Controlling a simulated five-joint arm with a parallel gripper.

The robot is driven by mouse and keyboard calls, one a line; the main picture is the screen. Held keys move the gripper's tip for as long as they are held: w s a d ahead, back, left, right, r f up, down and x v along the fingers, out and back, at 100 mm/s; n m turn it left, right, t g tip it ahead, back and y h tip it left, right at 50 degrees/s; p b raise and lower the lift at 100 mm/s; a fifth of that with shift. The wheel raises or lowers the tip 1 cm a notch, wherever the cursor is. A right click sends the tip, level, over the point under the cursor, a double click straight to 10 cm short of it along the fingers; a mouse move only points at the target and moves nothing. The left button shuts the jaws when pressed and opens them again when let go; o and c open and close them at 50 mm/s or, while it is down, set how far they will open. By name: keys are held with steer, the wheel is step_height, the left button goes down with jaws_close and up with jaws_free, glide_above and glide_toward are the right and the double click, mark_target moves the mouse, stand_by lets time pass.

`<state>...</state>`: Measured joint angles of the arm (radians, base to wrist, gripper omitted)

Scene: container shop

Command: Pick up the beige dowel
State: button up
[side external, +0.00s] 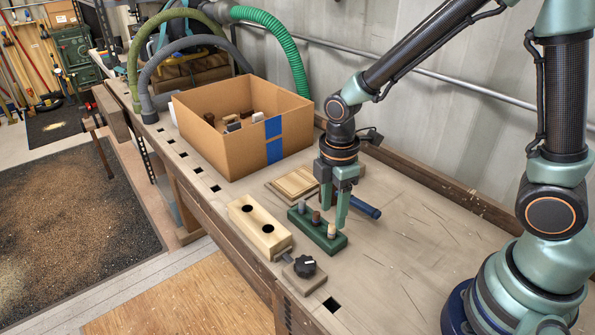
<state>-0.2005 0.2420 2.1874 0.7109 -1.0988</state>
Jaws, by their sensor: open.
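The beige dowel (332,231) stands upright at the near right end of a green rack (318,238). A brown dowel (316,217) stands in the rack's middle and a grey dowel (302,206) at its far left end. My gripper (333,217) points down over the rack, open. One teal finger is behind the brown dowel and the other comes down close to the beige dowel. I cannot tell from this angle whether that finger touches the dowel.
A blue cylinder (365,206) lies behind my gripper. A wooden plate (291,183) and cardboard box (215,153) stand further back. The bench right of the rack is clear.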

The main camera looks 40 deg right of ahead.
mark_target(332, 225)
step_height(332, 225, down, 5)
steer(key=shift+d+r, duration=0.1)
steer(key=shift+d, duration=0.05)
jaws_close()
